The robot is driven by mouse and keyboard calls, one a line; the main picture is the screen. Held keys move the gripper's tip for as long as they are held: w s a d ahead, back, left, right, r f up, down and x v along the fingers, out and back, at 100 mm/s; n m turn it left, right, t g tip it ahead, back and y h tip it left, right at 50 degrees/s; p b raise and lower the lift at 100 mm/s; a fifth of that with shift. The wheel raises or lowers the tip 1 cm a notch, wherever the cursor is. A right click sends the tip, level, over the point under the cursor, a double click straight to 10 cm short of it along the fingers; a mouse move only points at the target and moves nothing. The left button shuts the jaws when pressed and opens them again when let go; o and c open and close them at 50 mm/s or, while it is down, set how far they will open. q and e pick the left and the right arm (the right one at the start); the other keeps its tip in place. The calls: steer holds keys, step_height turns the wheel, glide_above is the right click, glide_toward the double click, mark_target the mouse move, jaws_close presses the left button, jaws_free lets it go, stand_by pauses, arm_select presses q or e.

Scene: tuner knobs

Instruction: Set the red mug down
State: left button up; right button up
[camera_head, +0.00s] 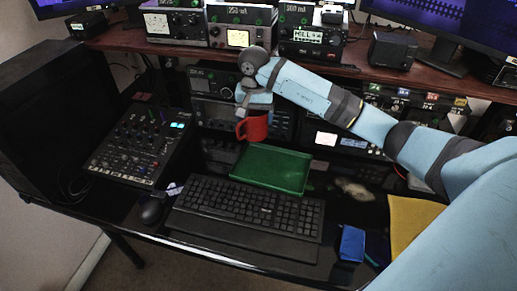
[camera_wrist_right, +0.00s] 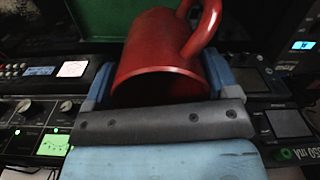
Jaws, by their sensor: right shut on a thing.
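The red mug (camera_head: 252,128) is in the grasp of my right gripper (camera_head: 254,108), above the back edge of a green tray (camera_head: 262,184). In the right wrist view the red mug (camera_wrist_right: 165,50) lies between the two fingers of my right gripper (camera_wrist_right: 165,85), which are shut on it. Its handle points up and to the right there. Part of the green tray (camera_wrist_right: 105,18) shows beyond the mug in that view. The tray looks empty. My left gripper is not in view.
A black keyboard (camera_head: 250,208) lies in front of the tray, with a mouse (camera_head: 153,209) to its left. A mixer (camera_head: 140,145) stands at the left. Rack equipment (camera_head: 213,82) stands close behind the mug. A blue object (camera_head: 351,243) and yellow cloth (camera_head: 412,220) lie at the right.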

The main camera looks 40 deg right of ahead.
step_height(320, 180, down, 13)
steer(key=shift+f, duration=0.2)
stand_by(0.3)
steer(key=o, duration=1)
step_height(320, 180, up, 12)
steer(key=shift+r, duration=0.1)
